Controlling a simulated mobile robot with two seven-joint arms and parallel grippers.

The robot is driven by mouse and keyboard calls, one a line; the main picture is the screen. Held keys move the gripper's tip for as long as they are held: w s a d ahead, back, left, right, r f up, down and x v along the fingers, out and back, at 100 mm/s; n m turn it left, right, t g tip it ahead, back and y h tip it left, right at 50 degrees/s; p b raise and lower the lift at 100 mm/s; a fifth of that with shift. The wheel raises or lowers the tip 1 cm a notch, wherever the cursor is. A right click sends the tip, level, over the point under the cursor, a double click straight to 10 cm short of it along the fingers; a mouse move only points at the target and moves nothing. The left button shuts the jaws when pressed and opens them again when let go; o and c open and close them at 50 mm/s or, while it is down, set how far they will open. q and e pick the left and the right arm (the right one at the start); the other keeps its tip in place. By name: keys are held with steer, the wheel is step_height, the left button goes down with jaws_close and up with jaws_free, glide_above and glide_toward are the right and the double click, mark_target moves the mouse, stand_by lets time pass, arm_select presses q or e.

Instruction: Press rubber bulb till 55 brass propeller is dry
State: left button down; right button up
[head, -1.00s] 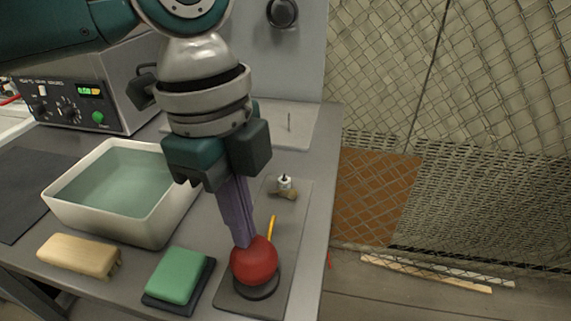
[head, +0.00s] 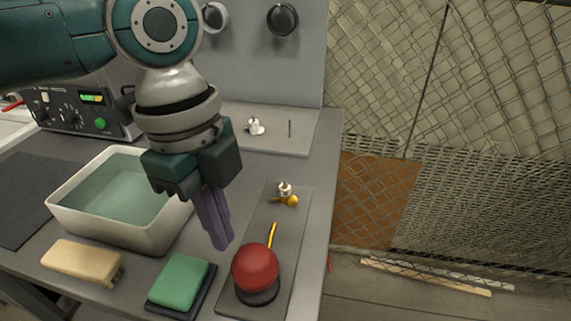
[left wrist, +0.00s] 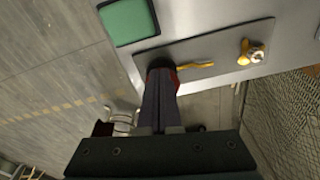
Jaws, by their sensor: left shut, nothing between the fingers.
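The red rubber bulb (head: 255,268) sits on a black round base at the near end of a grey plate (head: 228,299). A yellow nozzle (head: 272,235) rises from behind it toward the brass propeller (head: 286,200), which sits on a small white-topped holder at the plate's far end. The propeller looks bright gold. My left gripper (head: 222,246) is shut and empty, up and to the left of the bulb, apart from it in the head view. In the left wrist view, its fingers (left wrist: 160,115) hide most of the bulb, and the propeller (left wrist: 250,52) shows beyond. My right gripper is out of view.
A white basin of greenish liquid (head: 70,214) stands left, with a wooden brush (head: 82,262) and a green sponge (head: 179,282) in front. A white part (head: 254,126) and a thin pin (head: 290,129) stand on a pale board behind. A mesh fence (head: 450,190) bounds the right.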

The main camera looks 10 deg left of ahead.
arm_select(q)
step_height(320, 180, up, 10)
steer(key=shift+a+p, duration=0.35)
steer(key=shift+a, duration=0.1)
steer(key=shift+f, duration=0.1)
stand_by(0.8)
steer(key=s+d+f+n+t+h+p, duration=0.2)
steer(key=s+d+f+n+h+p, duration=0.15)
steer(key=s+d+n, duration=0.4)
steer(key=s+a+n+t+y+p, duration=0.2)
steer(key=s+a+n+y+p, duration=0.25)
steer(key=s+a+n, duration=0.75)
step_height(320, 180, up, 39)
steer(key=w+p, duration=0.2)
steer(key=p, duration=3.4)
steer(key=shift+w+a+f+m+p, duration=0.2)
steer(key=shift+w+m+p, duration=0.1)
steer(key=shift+m+p, duration=0.15)
